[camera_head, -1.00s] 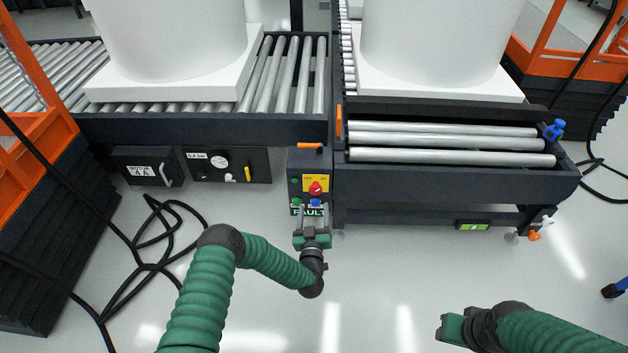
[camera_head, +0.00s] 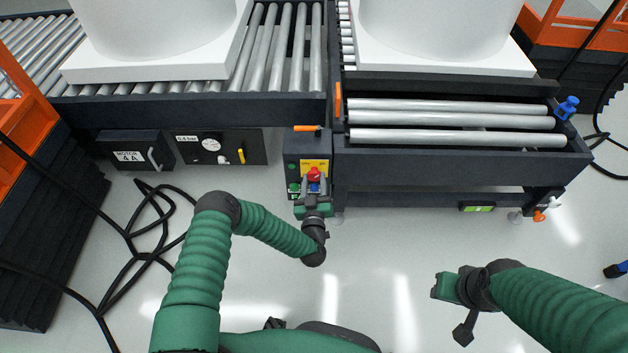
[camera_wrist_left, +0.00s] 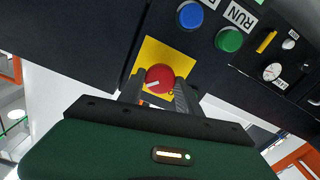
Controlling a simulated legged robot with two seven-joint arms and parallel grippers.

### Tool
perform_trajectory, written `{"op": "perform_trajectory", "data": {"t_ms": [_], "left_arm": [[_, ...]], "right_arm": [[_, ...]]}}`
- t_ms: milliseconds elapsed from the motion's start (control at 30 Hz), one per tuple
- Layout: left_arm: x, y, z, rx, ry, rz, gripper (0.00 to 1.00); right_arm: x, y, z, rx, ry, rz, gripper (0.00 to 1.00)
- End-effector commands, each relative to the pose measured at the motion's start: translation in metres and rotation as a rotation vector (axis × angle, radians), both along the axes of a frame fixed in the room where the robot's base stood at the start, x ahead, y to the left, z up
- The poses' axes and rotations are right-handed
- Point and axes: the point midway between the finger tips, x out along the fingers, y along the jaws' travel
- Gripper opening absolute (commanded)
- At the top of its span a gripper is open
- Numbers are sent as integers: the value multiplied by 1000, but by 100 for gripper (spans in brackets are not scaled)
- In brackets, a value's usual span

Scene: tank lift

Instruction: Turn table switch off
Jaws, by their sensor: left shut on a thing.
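The table switch is a red knob (camera_head: 314,174) on a yellow plate (camera_head: 322,165) on the dark control box between the two roller tables. My left gripper (camera_head: 313,186) is at the box front, its fingers up at the knob. In the left wrist view, the red knob (camera_wrist_left: 160,79) with a white mark sits between the two fingers, and the left gripper (camera_wrist_left: 160,92) is shut on it. A blue button (camera_wrist_left: 189,15) and a green button (camera_wrist_left: 229,39) are beside it. My right gripper (camera_head: 447,288) hangs empty over the floor at the right; its finger opening is unclear.
An orange handle (camera_head: 307,128) is on top of the box. A panel with a gauge (camera_head: 211,145) and a motor box (camera_head: 135,151) are to the left. Black cables (camera_head: 150,215) lie on the floor. The floor before the right table is clear.

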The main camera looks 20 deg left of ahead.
Motion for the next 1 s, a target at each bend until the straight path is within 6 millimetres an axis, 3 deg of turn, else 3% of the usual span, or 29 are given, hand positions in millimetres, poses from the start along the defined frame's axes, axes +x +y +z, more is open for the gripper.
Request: {"op": "perform_trajectory", "data": {"t_ms": [33, 200, 567, 1000], "left_arm": [[0, 0, 0, 0, 0, 1, 22], [0, 1, 0, 1, 1, 2, 0], [0, 1, 1, -53, -15, 3, 0], [0, 2, 1, -373, -107, 3, 0]], "right_arm": [[0, 0, 0, 0, 0, 0, 36], [0, 0, 0, 0, 0, 0, 36], [0, 0, 4, 0, 0, 0, 36], [0, 0, 19, 0, 0, 0, 36]]}}
